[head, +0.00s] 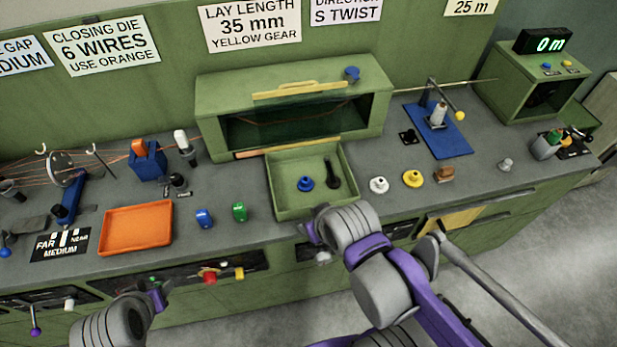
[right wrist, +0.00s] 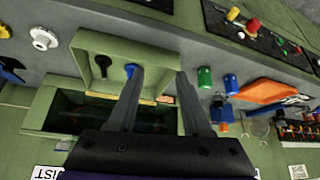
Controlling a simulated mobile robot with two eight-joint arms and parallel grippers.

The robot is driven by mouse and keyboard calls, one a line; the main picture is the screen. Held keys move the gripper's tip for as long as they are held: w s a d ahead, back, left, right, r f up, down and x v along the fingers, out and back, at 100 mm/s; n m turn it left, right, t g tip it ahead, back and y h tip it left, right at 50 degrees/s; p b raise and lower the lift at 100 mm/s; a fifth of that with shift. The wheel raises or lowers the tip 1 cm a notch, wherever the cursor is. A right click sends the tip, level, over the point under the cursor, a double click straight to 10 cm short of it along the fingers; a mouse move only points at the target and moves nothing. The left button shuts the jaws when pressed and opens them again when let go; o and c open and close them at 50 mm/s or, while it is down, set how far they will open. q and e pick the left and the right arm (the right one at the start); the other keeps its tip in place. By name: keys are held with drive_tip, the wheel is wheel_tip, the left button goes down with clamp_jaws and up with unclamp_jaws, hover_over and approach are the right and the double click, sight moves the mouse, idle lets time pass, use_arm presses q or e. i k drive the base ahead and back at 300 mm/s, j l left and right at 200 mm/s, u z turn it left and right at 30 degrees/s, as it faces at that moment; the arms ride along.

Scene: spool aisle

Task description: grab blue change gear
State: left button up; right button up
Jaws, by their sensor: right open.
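The blue change gear (head: 305,184) sits in a shallow green open tray (head: 285,213) below the green cabinet, left of a dark upright peg-like piece (head: 331,175). In the right wrist view, the blue gear (right wrist: 130,69) shows just past the tip of one finger, partly covered by it. My right gripper (right wrist: 161,72) is open, its two fingers apart with nothing between them.
The cabinet (head: 210,103) rises behind.

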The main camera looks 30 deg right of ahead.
sight(306, 184)
drive_tip(key=l+z, duration=0.4)
drive_tip(key=l, duration=1.1)
